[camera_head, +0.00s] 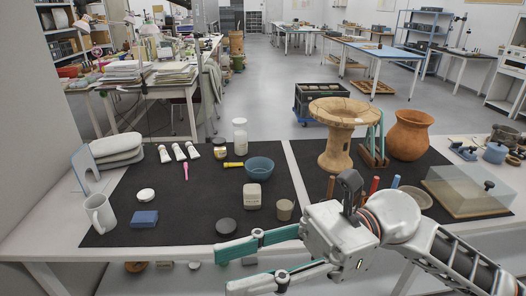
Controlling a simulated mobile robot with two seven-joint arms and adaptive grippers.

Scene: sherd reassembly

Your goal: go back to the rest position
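My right gripper (227,269) reaches in from the lower right and points left, at the front edge of the table. Its two teal-and-grey fingers are spread apart, and I see nothing held between them. My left gripper is not in view. A tan, footed vessel with a wide, seamed top (337,155) stands upright on the dark mat, beyond my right arm and apart from the gripper. Part of the mat at the front right is hidden behind my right arm.
The black mat (180,212) holds a white mug (100,213), a blue bowl (260,168), a beige jar (253,197), a small cup (284,210) and a dark disc (226,226). An orange pot (409,136) and a clear-covered box (468,188) stand at right.

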